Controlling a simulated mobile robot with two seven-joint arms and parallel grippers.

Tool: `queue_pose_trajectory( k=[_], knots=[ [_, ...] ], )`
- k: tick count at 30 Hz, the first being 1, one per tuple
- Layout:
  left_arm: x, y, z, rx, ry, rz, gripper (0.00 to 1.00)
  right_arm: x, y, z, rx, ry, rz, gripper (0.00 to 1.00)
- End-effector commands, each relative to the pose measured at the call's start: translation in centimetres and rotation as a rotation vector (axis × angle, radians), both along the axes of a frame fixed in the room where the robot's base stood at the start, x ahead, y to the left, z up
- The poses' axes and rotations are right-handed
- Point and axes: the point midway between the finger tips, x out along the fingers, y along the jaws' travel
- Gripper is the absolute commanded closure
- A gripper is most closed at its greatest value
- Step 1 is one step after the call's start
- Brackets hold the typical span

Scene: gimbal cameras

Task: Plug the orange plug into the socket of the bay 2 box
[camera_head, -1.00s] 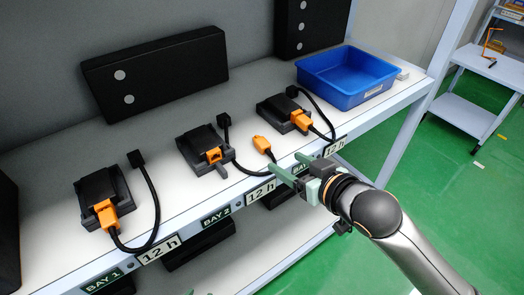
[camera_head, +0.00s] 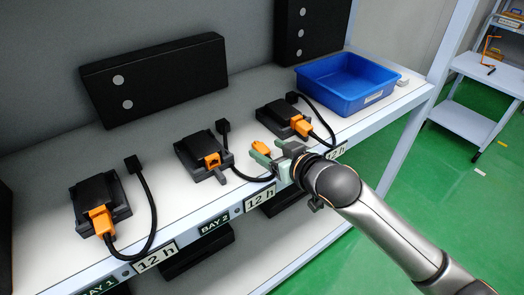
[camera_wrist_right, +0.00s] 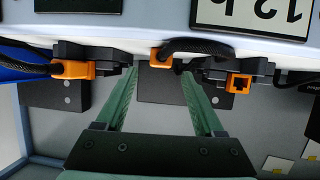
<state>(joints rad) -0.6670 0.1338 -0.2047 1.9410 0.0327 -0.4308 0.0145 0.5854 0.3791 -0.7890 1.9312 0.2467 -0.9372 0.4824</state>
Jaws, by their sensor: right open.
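The orange plug (camera_head: 262,147) lies loose on the shelf near its front edge, to the right of the bay 2 box (camera_head: 197,150). Its black cable curves left past that box. The bay 2 box has an orange socket (camera_head: 212,160) facing the shelf front, and it looks empty. My right gripper (camera_head: 264,161) is open at the plug, which is partly hidden by it. In the right wrist view, the plug (camera_wrist_right: 161,57) shows just beyond and between the open fingertips (camera_wrist_right: 158,76), and the socket (camera_wrist_right: 238,83) is to their right. My left gripper is not in view.
Similar boxes with orange plugs seated stand on the left (camera_head: 100,205) and right (camera_head: 284,117). A blue bin (camera_head: 347,80) is at the right end. A long black panel (camera_head: 155,78) stands behind. Label plates line the front rail (camera_head: 238,210).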

Motion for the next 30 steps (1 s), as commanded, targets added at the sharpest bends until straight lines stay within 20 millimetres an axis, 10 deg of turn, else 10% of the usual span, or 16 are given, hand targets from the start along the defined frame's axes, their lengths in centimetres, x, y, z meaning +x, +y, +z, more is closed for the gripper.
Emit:
queue_pose_trajectory(
  k=[18,30],
  knots=[
    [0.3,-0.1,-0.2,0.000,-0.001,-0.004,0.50,3.0,1.8,-2.0,0.000,0.000,0.001,0.30],
    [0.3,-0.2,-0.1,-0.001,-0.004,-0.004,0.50,3.0,1.8,-2.0,0.000,0.000,0.000,0.75]
  ],
)
